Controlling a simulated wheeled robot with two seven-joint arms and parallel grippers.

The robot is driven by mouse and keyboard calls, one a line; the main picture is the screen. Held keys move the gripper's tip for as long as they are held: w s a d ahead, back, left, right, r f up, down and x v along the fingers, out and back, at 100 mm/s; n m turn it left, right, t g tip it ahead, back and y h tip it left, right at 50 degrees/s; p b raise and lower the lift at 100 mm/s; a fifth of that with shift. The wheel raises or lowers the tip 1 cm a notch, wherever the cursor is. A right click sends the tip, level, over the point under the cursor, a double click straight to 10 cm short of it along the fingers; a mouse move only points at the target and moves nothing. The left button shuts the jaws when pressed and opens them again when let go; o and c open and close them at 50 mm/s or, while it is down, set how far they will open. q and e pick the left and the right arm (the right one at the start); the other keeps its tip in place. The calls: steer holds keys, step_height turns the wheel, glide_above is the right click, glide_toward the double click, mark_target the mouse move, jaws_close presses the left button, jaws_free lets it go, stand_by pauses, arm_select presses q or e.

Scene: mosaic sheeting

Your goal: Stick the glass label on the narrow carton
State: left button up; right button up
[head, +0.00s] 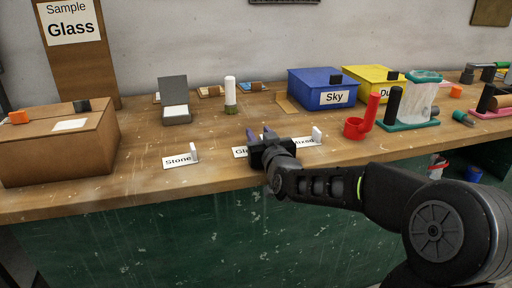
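The glass label (240,152) lies flat near the front of the wooden bench, its first letters "Gla" showing and its right part hidden behind my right gripper. My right gripper (261,135) is over it, with two purplish fingers a little apart. Whether its tab is between them is hidden. A brown cardboard carton (55,150) stands at the left with a blank white patch (70,125) on top. A tall, narrow brown cardboard piece (88,75) behind it bears a "Sample Glass" sign (68,22). I cannot tell which is the narrow carton. My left gripper is not in view.
A stone label (176,161) and a mixed label (303,143), each with a white tab, lie either side. Behind are a grey box (175,97), white cylinder (230,92), blue "Sky" bin (308,90), yellow bin (373,75) and red holder (356,127). Bench between carton and stone label is clear.

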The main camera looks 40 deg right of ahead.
steer(key=shift+c, duration=0.2)
jaws_close()
stand_by(1.1)
